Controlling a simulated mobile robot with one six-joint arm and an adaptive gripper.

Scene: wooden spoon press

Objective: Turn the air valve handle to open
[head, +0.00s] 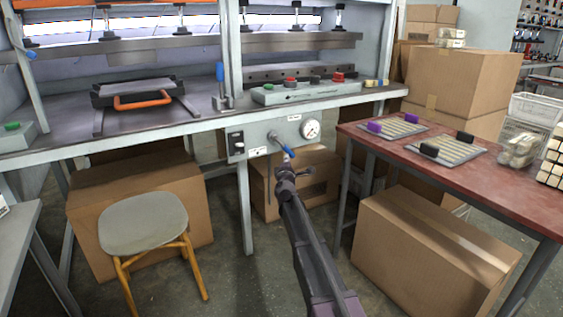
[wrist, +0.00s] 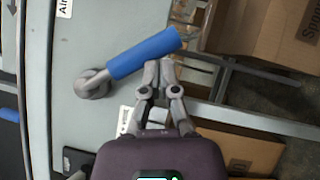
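The air valve handle (head: 287,151) is a blue-sleeved lever on the grey panel (head: 262,140) under the press bench. In the wrist view the blue handle (wrist: 145,53) slants up to the right from its round grey pivot (wrist: 92,83). My gripper (head: 284,170) is just below the handle in the head view. In the wrist view my gripper's fingertips (wrist: 160,64) are close together beside the lower edge of the sleeve, near its free end. The fingers look shut with nothing visible between them. I cannot tell whether they touch the handle.
A round pressure gauge (head: 310,129) is right of the valve, and a switch box (head: 236,143) is on its left. A cardboard box (head: 318,185) stands behind, below the panel. A red-topped table (head: 470,185) is at right, and a stool (head: 143,222) is at left.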

